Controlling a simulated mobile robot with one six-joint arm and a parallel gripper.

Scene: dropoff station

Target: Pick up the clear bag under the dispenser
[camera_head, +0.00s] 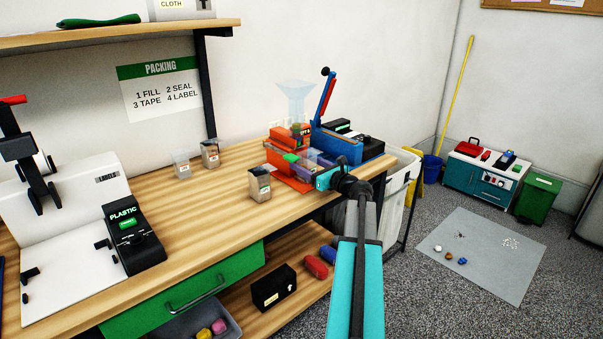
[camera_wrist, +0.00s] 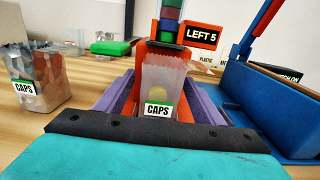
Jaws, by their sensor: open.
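The clear bag (camera_wrist: 162,83) stands upright under the orange dispenser (camera_wrist: 155,50) in the wrist view, with a CAPS label and something yellow inside. In the head view the orange dispenser (camera_head: 290,146) is on the bench near its right end, and my arm hides most of the bag's place. My gripper (camera_wrist: 160,125) is open, with purple fingers reaching forward on the left and right of the bag. In the head view my gripper (camera_head: 312,163) is low in front of the dispenser. I cannot tell whether the fingers touch the bag.
A filled CAPS bag (camera_wrist: 38,80) stands to the left of my gripper, close by. The blue sealer (camera_wrist: 275,100) with a red lever is close on the right. Two more containers (camera_head: 210,154) (camera_head: 181,164) stand farther left on the wooden bench (camera_head: 215,215).

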